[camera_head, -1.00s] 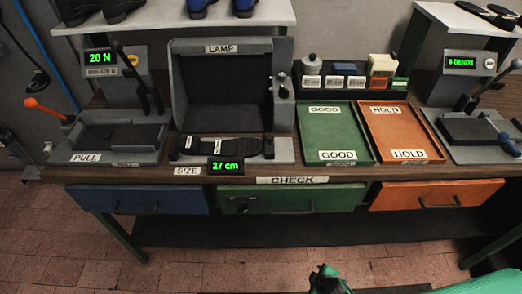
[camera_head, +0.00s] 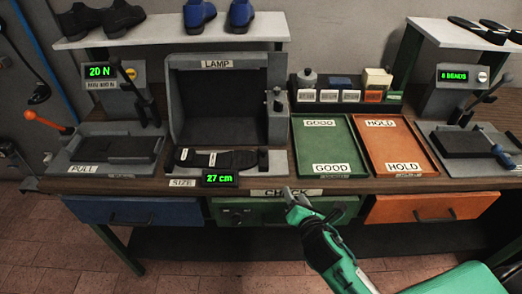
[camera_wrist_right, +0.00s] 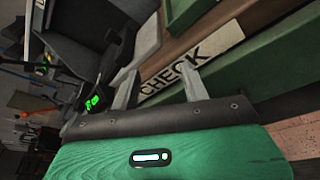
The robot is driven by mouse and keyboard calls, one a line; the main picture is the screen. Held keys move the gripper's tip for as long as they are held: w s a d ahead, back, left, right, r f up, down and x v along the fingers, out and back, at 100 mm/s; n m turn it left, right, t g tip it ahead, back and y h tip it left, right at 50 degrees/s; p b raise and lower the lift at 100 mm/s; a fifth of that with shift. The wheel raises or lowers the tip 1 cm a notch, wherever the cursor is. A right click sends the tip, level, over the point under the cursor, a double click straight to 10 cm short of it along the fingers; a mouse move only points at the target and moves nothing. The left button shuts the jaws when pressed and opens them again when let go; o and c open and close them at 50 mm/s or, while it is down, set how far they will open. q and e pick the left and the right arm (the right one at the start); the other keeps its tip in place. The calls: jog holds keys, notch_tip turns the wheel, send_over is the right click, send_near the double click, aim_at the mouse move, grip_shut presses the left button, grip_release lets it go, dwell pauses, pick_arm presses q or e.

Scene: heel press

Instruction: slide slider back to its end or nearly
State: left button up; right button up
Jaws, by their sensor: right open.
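The size gauge (camera_head: 277,165) is a grey plate at the table's front edge, below the lamp box, with a "27 cm" display (camera_head: 220,178). A black sole (camera_head: 225,160) lies along it. A small upright block (camera_head: 263,160) at the sole's right end looks like the slider. My right gripper (camera_head: 290,195) is in front of the table edge by the CHECK label, below and right of the block, apart from it. In the right wrist view its two fingers (camera_wrist_right: 158,85) are spread with nothing held between them. The left gripper is out of view.
The lamp box (camera_head: 218,100) stands behind the gauge. A green GOOD tray (camera_head: 325,145) and an orange HOLD tray (camera_head: 395,145) lie to the right. Drawers, with the green one (camera_head: 235,214) in the middle, hang under the table edge near my gripper.

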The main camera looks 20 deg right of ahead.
aim_at(265, 153)
jog(key=w+a+r+n+t+y, duration=0.25)
jog(key=r+n, duration=0.25)
jog(key=n, duration=0.5)
jog(key=shift+y, duration=0.25)
jog(key=w+p, duration=0.1)
jog(key=w, duration=0.3)
jog(key=w+a, duration=0.1)
jog(key=w, duration=0.4)
jog(key=w+a+p, duration=0.1)
jog(key=w, duration=0.4)
jog(key=shift+a+f+p, duration=0.15)
jog(key=shift+f+p, duration=0.1)
jog(key=shift+p, duration=0.05)
